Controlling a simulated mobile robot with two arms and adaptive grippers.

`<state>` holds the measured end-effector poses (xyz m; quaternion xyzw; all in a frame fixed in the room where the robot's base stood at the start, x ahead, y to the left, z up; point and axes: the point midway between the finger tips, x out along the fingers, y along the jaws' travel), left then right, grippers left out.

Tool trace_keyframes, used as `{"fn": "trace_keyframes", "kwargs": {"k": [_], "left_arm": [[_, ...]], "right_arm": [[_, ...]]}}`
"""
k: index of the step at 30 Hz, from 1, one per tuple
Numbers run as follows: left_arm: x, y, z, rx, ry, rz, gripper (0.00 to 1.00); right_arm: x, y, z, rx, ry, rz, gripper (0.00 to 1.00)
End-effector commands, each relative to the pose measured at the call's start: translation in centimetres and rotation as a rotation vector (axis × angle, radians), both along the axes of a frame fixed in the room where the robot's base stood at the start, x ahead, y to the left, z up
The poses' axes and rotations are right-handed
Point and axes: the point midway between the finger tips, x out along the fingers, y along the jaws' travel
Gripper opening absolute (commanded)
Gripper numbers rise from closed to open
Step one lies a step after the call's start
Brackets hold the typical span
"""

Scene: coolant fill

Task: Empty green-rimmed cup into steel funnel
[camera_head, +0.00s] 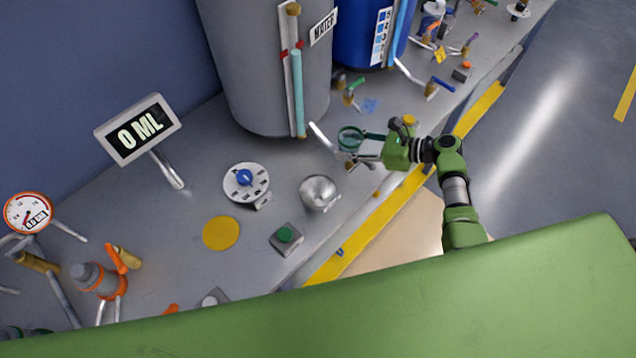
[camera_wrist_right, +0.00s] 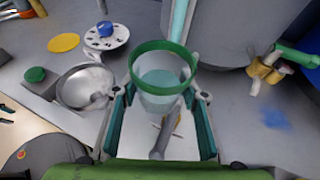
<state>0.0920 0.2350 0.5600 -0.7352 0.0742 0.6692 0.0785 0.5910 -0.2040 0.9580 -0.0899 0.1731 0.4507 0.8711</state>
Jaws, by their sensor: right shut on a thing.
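The green-rimmed cup (camera_head: 350,137) is clear, with pale bluish liquid inside, and looks roughly upright. It also shows in the right wrist view (camera_wrist_right: 160,82), between the fingers of my right gripper (camera_wrist_right: 160,112). My right gripper (camera_head: 368,149) is shut on the cup and holds it under the grey tank's spout. The steel funnel (camera_head: 319,192) is to the left of the cup in the head view, and it shows left of the cup in the right wrist view (camera_wrist_right: 88,87). Cup and funnel are apart. My left gripper is not in view.
A grey WATER tank (camera_head: 265,75) and a blue tank (camera_head: 362,35) stand behind. A dial with a blue knob (camera_head: 245,181), a yellow disc (camera_head: 221,233) and a green button (camera_head: 286,235) are near the funnel. A display (camera_head: 138,130) reads 0 ML.

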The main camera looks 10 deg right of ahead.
Motion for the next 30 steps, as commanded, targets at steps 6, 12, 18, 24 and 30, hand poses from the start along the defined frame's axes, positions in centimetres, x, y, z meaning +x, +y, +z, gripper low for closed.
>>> {"fn": "trace_keyframes", "kwargs": {"k": [6,12,18,24,30], "left_arm": [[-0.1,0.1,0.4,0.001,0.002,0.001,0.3],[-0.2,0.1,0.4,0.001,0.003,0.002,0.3],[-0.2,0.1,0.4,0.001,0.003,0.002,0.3],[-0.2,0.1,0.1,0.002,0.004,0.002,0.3],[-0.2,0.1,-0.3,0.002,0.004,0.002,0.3]], "right_arm": [[0.1,1.3,-0.2,0.0,0.0,0.024,0.13],[0.1,1.2,-0.2,0.0,-0.001,0.024,0.13],[-0.1,1.5,-0.4,-0.027,-0.021,0.025,0.13],[-0.5,1.9,-0.9,-0.092,-0.077,0.025,0.13],[-0.9,2.4,-1.4,-0.168,-0.142,0.025,0.13]]}}
